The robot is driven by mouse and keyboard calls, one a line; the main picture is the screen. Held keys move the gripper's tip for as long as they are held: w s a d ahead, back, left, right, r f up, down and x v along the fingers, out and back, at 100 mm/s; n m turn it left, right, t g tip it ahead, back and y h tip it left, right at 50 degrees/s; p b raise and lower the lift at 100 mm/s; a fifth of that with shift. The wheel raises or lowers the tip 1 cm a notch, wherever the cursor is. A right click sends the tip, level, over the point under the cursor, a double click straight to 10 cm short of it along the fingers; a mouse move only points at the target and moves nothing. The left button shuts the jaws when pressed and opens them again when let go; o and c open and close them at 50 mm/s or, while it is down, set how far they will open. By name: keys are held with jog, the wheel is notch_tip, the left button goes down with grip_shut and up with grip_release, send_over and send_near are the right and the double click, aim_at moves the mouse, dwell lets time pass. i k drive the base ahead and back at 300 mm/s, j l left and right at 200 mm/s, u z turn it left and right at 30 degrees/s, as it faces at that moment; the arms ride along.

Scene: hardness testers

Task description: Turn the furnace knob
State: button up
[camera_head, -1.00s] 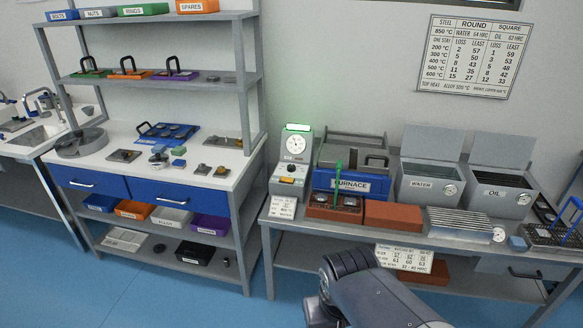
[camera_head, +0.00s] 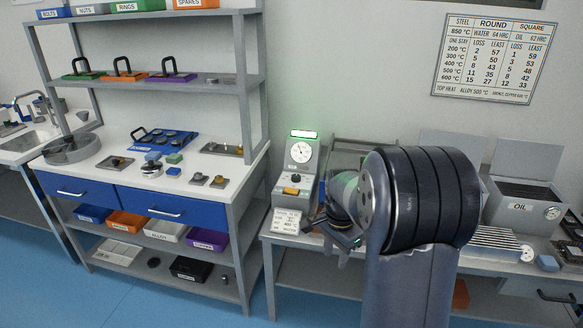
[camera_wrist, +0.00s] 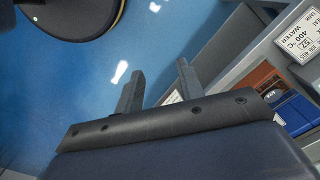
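The grey furnace control box (camera_head: 301,160) stands at the left end of the right-hand bench, with a round dial and a lit green display on top. A small orange knob-like part (camera_head: 291,191) is on its lower front; its exact shape is too small to tell. The furnace beside it is mostly hidden behind my arm. My gripper (camera_head: 334,236) is in front of the bench, below and right of the control box, apart from the knob. In the wrist view my gripper's two fingers (camera_wrist: 158,88) are spread, with nothing between them and blue floor beyond.
A white card (camera_head: 287,221) sits below the control box. The oil tank (camera_head: 524,205) and a ribbed metal block (camera_head: 487,243) are to the right of my arm. A workbench with blue drawers (camera_head: 165,207) is at left. The wrist view shows a card (camera_wrist: 300,35) and a blue bin (camera_wrist: 297,113).

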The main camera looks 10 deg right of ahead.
aim_at(296, 177)
jog(key=i+l, duration=0.15)
jog(key=i, duration=0.3)
jog(key=i+l+u, duration=0.1)
jog(key=i, duration=0.35)
jog(key=i+l, duration=0.2)
jog(key=i, duration=0.25)
jog(key=i+l+u, duration=0.1)
jog(key=i, duration=0.35)
jog(key=l, duration=0.1)
